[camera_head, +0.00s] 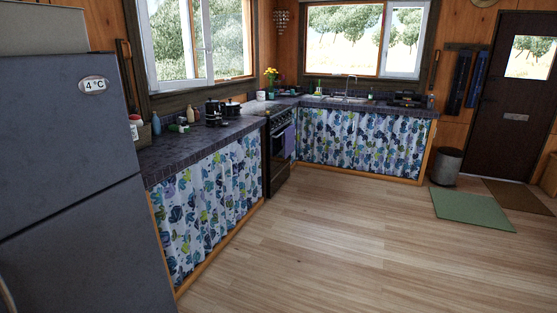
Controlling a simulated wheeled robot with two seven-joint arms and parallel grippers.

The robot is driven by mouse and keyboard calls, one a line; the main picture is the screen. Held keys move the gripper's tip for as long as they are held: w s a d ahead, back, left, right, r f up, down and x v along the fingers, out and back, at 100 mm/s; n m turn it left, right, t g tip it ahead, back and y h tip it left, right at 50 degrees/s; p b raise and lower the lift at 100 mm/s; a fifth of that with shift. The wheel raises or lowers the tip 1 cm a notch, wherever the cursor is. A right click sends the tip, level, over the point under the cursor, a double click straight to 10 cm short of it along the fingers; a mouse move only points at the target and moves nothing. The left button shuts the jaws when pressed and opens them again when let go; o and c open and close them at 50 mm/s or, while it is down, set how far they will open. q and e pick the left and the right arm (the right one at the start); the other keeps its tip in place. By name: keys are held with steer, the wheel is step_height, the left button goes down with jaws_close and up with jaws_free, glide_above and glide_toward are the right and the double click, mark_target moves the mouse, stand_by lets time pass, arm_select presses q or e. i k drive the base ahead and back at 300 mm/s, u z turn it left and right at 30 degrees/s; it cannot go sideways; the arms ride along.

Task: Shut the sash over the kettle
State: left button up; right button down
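The left window (207,40) has white sash frames and stands above the left counter. A white upright (208,40) divides it, and the pane to its right looks clear; I cannot tell for sure how far the sash is open. A dark kettle-like pot (213,112) stands on the tiled counter below this window, with a dark lidded pot (233,109) to its right. I cannot tell surely which is the kettle. A second window (365,40) above the sink has a white-framed sash (405,42) at its right side. Neither gripper is in view.
A grey fridge (70,180) fills the near left. The counter (190,140) runs to a black stove (280,150), then the sink (345,98). Bottles (190,114) and yellow flowers (271,74) stand on it. A bin (446,166) and green mat (472,210) lie right. The wooden floor is open.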

mark_target(154, 85)
steer(key=z, duration=0.3)
steer(key=i, duration=4.1)
steer(key=u, duration=1.6)
steer(key=i, duration=1.25)
steer(key=u, duration=0.7)
